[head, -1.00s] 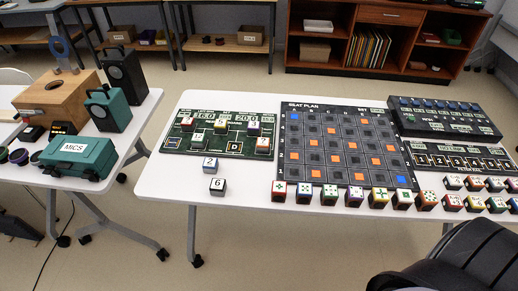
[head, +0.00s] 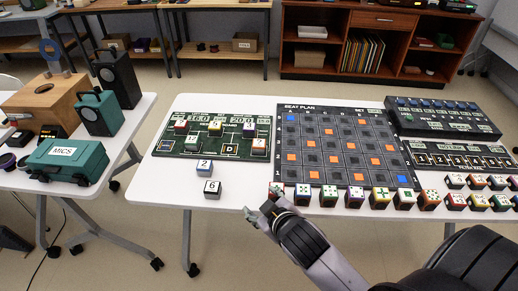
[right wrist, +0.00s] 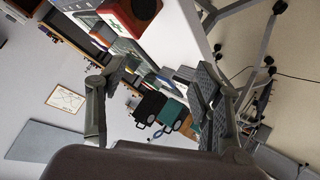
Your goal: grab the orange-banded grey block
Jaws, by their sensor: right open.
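I cannot single out a grey block with an orange band. A dark block marked 6 (head: 212,187) and a block marked 2 (head: 204,168) stand left of that row. My right gripper (head: 262,203) is open and empty at the table's front edge, by the row's left end. It partly hides the red-sided block (head: 277,188) there. Its open fingers also show in the right wrist view (right wrist: 152,75), with a red block (right wrist: 130,14) near. My left gripper is out of view.
The green board (head: 163,148) with several blocks and the dark seat plan board (head: 395,150) lie on the white table (head: 240,190). Black panels (head: 445,118) lie at the right. A teal case (head: 68,160) sits on the left table.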

